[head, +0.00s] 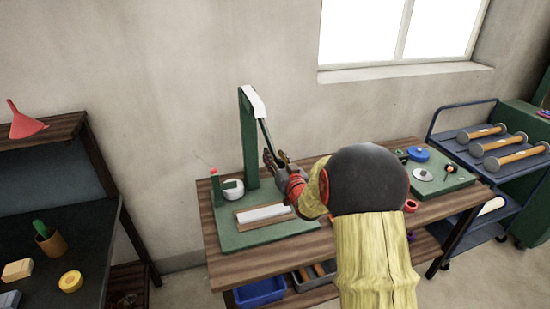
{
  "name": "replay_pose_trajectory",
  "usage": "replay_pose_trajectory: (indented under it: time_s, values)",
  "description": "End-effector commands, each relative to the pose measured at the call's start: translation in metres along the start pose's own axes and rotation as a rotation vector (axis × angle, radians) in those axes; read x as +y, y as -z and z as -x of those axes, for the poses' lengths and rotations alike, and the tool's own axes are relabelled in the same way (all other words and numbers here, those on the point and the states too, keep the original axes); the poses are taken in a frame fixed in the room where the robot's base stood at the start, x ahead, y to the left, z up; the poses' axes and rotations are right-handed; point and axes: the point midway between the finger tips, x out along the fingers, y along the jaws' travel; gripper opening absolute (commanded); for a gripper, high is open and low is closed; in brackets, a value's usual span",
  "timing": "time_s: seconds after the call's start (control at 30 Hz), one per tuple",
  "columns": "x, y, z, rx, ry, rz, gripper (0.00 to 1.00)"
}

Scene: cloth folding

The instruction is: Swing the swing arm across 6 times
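A green post (249,137) stands on a green base plate (232,238) on the wooden bench, with a white block (254,101) at its top. A thin dark bar (265,131), which looks like the swing arm, slants down and right from the top. My gripper (275,157) is at the lower end of this bar, just right of the post. Its fingers overlap the bar's end, so I cannot tell whether they grip it. A white strip in a wooden tray (262,214) and a round white piece (232,190) sit on the base plate.
My forearm covers the middle of the bench (305,248). Right of it is a green board (450,181) with small parts. A blue cart (479,164) holds several hammers. A dark table (87,234) is at left. Blue and grey bins (260,291) are below the bench.

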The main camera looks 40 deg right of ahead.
Motion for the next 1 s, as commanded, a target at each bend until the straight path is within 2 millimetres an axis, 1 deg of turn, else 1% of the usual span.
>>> replay_pose_trajectory:
  time_s: [0.23, 0.87, 1.0]
  values:
    - [0.0000, 0.0006, -0.0008, 0.000, 0.000, 0.000, 0.36]
    - [0.0003, 0.0009, -0.0005, 0.001, -0.001, -0.001, 0.01]
    - [0.0005, 0.0011, -0.0005, 0.002, -0.001, -0.002, 0.00]
